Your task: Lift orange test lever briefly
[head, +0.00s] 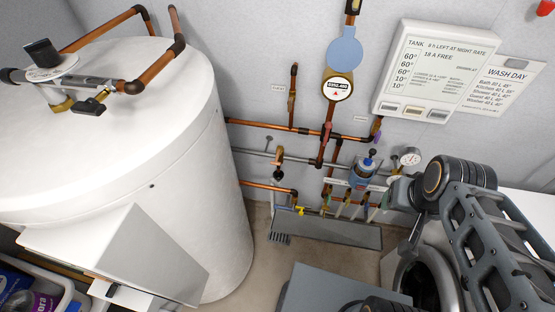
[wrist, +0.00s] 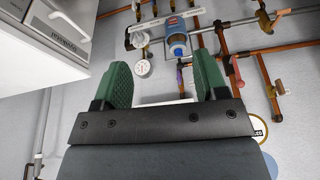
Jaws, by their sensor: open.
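I cannot clearly pick out an orange test lever. A small orange-brown fitting (head: 279,156) stands on the pipework right of the tank, but I cannot tell whether it is the lever. My gripper (wrist: 163,74) is open and empty, its two green fingers apart in the wrist view. Beyond them are a blue-topped filter body (wrist: 176,38) and a round pressure gauge (wrist: 142,68). A reddish handle (wrist: 236,68) is right of the fingers and apart from them. In the head view my arm reaches in from the right, and its fingers cannot be made out.
A large white tank (head: 190,190) fills the left. Copper pipes (head: 262,125) run along the wall, with a yellow-handled tap (head: 300,210) low down. A grey trough (head: 340,233) lies below. A white control panel (head: 435,70) hangs on the wall. A washer door (head: 425,275) is at lower right.

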